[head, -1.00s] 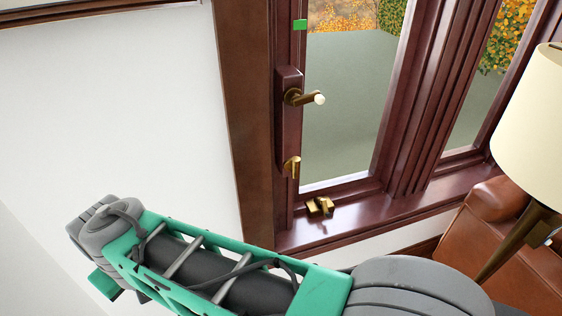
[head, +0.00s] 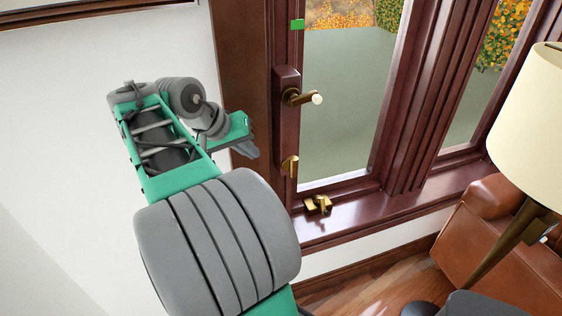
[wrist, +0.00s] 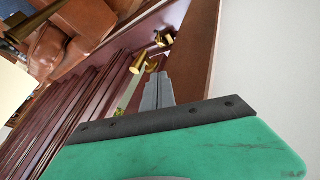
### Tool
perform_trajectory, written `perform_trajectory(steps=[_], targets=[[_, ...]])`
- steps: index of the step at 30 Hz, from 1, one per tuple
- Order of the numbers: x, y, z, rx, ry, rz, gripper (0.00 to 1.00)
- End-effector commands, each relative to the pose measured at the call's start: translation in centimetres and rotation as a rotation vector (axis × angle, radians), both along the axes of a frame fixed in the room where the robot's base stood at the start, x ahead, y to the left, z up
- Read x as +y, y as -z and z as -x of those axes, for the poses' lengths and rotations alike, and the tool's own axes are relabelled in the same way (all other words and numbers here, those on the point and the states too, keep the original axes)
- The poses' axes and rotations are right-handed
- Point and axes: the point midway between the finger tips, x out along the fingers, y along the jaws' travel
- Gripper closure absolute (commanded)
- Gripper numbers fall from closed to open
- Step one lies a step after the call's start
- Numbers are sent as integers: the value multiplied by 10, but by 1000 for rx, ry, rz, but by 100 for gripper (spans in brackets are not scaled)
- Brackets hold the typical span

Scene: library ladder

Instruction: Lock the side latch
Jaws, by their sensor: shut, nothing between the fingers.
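The side latch (head: 290,166) is a small brass lever on the left upright of the dark red-brown window frame, below a larger brass handle (head: 300,97). The lever hangs roughly upright in the head view. My gripper (head: 250,152) is left of it, in front of the brown trim, apart from it. Its grey fingers are shut and empty. In the wrist view the fingers (wrist: 158,90) point toward brass fittings: a lever (wrist: 139,62) just beyond the tips and another piece (wrist: 165,37) farther off. I cannot tell surely which fitting each is.
A brass catch (head: 317,205) sits at the bottom of the window near the sill. A green marker (head: 297,24) is higher on the frame. A lamp (head: 530,120) and brown leather armchair (head: 490,240) stand at right. White wall (head: 90,70) lies left.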

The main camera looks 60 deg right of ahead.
Motion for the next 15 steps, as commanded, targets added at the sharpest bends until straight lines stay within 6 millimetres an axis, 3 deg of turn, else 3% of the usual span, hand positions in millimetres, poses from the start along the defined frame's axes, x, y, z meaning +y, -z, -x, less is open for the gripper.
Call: perform_trajectory(steps=[12,15], targets=[[-51,72,18,1,3,-2,100],[-61,67,34,-2,6,1,100]])
